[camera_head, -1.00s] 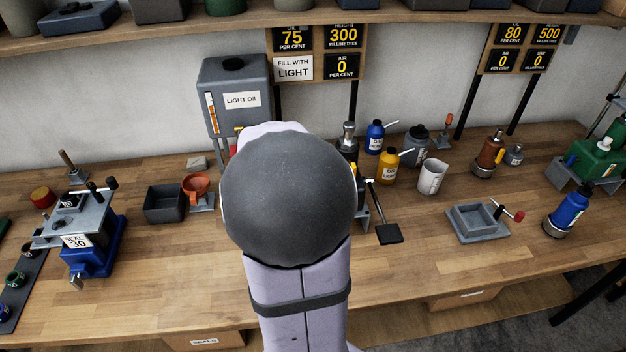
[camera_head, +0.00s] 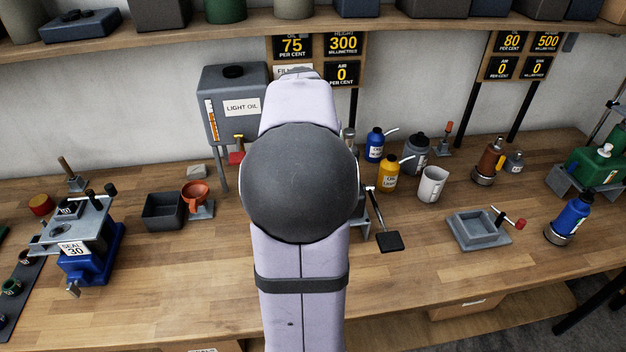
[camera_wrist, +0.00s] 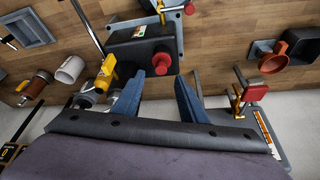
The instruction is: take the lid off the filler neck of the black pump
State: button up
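The black pump (camera_wrist: 140,52) shows in the wrist view as a dark block with a pale label. A red knob-like lid (camera_wrist: 161,63) stands on the side of it nearest my gripper. My gripper (camera_wrist: 159,82) has two blue fingers that are apart with nothing between them. The lid is just beyond the fingertips, in line with the gap; I cannot tell the distance in depth. In the head view my arm hides my gripper and most of the pump; a black pedal (camera_head: 390,241) shows to the right of the arm.
The light oil tank (camera_head: 238,84) with a red tap stands behind left of my arm. Blue (camera_head: 374,144) and yellow (camera_head: 388,172) oil cans and a white mug (camera_head: 432,184) stand to the right. An orange funnel (camera_head: 196,194) and dark tray (camera_head: 164,210) are left.

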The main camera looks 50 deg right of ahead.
jog(key=shift+a+p+x, duration=0.2)
jog(key=shift+p+x, duration=1.35)
jog(key=shift+x, duration=1.6)
jog(key=shift+f, duration=0.1)
grip_shut()
